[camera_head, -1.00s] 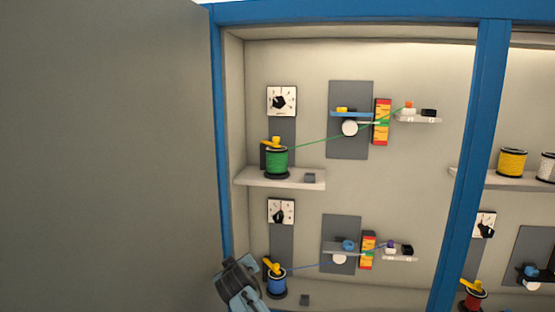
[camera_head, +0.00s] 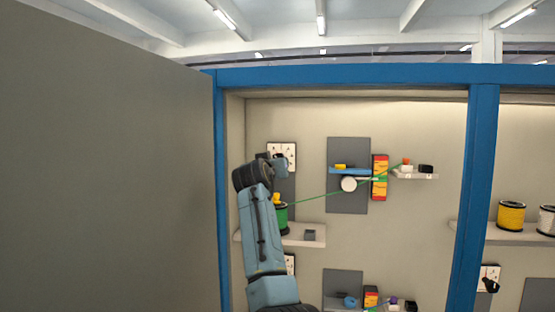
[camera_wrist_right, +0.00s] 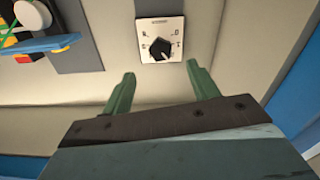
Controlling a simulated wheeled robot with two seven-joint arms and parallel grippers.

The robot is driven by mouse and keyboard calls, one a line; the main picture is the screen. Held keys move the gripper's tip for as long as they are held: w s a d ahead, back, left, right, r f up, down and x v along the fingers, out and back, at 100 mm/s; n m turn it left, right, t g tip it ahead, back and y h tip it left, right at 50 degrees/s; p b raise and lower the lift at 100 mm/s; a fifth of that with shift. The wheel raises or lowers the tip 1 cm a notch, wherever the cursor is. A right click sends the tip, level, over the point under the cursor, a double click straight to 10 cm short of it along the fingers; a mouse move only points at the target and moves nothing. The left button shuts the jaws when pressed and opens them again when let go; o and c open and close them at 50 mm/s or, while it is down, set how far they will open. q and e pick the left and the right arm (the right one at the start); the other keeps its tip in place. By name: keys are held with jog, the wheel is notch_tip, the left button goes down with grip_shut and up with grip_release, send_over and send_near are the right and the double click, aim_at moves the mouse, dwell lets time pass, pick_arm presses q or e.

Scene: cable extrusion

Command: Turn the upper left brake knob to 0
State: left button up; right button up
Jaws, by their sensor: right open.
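The upper left brake dial (camera_head: 285,149) is a white plate on a grey panel inside the cabinet; my right gripper covers its lower part in the head view. In the right wrist view its black knob (camera_wrist_right: 160,49) shows on the plate, turned over in that picture, with markings too small to read surely. My right gripper (camera_wrist_right: 160,70) is open, its two green fingers apart on either side below the plate in that view, with nothing between them. In the head view my right gripper (camera_head: 280,167) is raised in front of the dial. My left gripper is out of view.
A green spool (camera_head: 282,218) stands on a shelf (camera_head: 312,240) close to my arm. A green cable runs right past a white pulley (camera_head: 348,184) and a striped block (camera_head: 379,178). A grey cabinet door (camera_head: 110,170) stands at left; a blue post (camera_head: 476,190) is at right.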

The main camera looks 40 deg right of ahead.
jog(key=p+x, duration=0.3)
jog(key=x, duration=0.5)
jog(key=shift+w+d, duration=0.2)
jog(key=shift+d, duration=0.1)
jog(key=c, duration=0.9)
